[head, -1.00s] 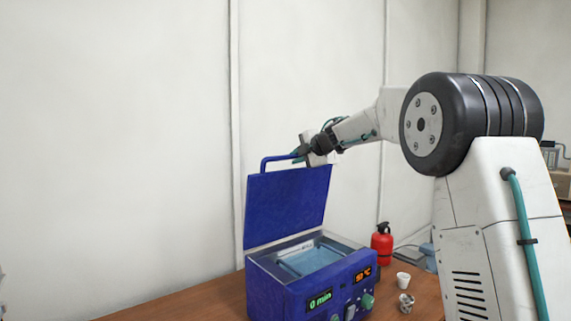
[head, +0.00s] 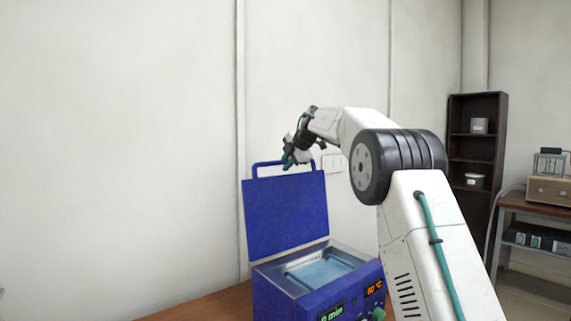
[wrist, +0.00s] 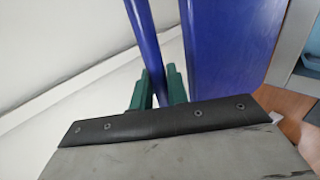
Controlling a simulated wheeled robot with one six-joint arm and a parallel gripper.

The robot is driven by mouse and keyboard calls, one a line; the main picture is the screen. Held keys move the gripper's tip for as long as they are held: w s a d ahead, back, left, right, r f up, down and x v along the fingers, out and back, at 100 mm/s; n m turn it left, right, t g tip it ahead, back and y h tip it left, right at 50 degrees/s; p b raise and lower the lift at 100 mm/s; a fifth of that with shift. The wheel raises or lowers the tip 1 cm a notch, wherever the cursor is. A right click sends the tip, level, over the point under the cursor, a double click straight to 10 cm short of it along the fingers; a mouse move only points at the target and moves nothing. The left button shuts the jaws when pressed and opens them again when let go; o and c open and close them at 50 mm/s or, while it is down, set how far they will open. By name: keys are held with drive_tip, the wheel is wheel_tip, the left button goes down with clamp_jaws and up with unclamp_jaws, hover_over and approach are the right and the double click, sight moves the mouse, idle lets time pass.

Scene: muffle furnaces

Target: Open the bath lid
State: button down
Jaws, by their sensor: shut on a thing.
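The blue bath lid (head: 285,215) stands raised, roughly upright, at the back of the blue bath (head: 292,290). The lid also shows in the wrist view (wrist: 225,40). The bath is uncovered, with pale blue contents visible inside. A blue bar handle (head: 265,166) loops above the lid's top edge. My gripper (head: 289,162) is at the right part of this handle. In the wrist view, the handle (wrist: 143,35) runs between the green fingers of my gripper (wrist: 158,88), which are shut on it. The exact finger contact is partly hidden by the gripper's body.
The bath stands on a wooden table (head: 205,305), close to a white wall. My arm blocks the table's right side. A dark shelf (head: 478,150) and a side table with instruments (head: 535,205) stand farther right.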

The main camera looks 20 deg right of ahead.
drive_tip(key=c, duration=1.4)
unclamp_jaws()
drive_tip(key=v, duration=0.7)
drive_tip(key=shift+s+r, duration=0.25)
drive_tip(key=shift+s, duration=0.05)
